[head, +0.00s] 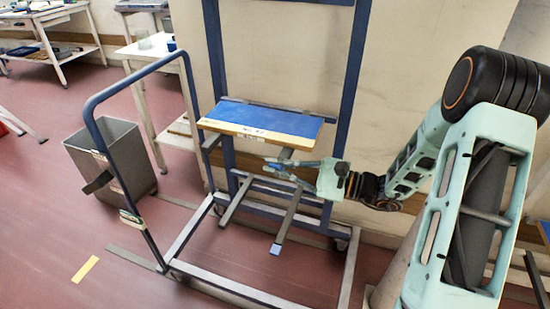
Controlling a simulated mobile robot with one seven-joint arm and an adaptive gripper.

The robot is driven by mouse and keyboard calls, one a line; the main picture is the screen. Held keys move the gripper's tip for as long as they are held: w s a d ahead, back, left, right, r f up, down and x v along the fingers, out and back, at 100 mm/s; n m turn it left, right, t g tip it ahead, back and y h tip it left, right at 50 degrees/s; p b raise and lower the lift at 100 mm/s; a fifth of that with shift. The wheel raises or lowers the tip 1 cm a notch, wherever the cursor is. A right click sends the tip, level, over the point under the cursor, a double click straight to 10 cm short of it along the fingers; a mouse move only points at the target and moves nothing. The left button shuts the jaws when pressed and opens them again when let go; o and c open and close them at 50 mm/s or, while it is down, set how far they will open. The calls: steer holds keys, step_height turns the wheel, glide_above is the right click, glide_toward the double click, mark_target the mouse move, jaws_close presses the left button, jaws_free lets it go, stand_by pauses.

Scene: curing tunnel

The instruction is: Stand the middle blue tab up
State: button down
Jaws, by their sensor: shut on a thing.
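My gripper (272,168) reaches in from the right, just below the front edge of a blue-topped board (285,124). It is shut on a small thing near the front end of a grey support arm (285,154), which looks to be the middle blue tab. The fingers mostly hide that tab, so I cannot tell its tilt. Another blue tab (275,249) shows at the front end of a lower grey arm (289,216), well below my gripper, and looks folded down.
The board, with a yellow front edge, rests on a blue-framed rack (213,50). A blue push handle (120,83) rises at left, beside a grey bin (116,150). Benches stand behind at left.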

steer(key=m+p, duration=0.3)
steer(key=r+m+p, duration=0.1)
steer(key=shift+w+d+m+p, duration=0.2)
steer(key=shift+w+m+p, duration=0.1)
steer(key=shift+w, duration=0.1)
steer(key=shift+w+d+m+p, duration=0.1)
steer(key=shift+w+m+p, duration=0.15)
steer(key=shift+m+p, duration=0.75)
steer(key=shift+w+f+m+p, duration=0.15)
steer(key=shift+m+p, duration=0.45)
steer(key=shift+m, duration=0.2)
steer(key=c, duration=2.1)
jaws_free()
steer(key=v, duration=1.2)
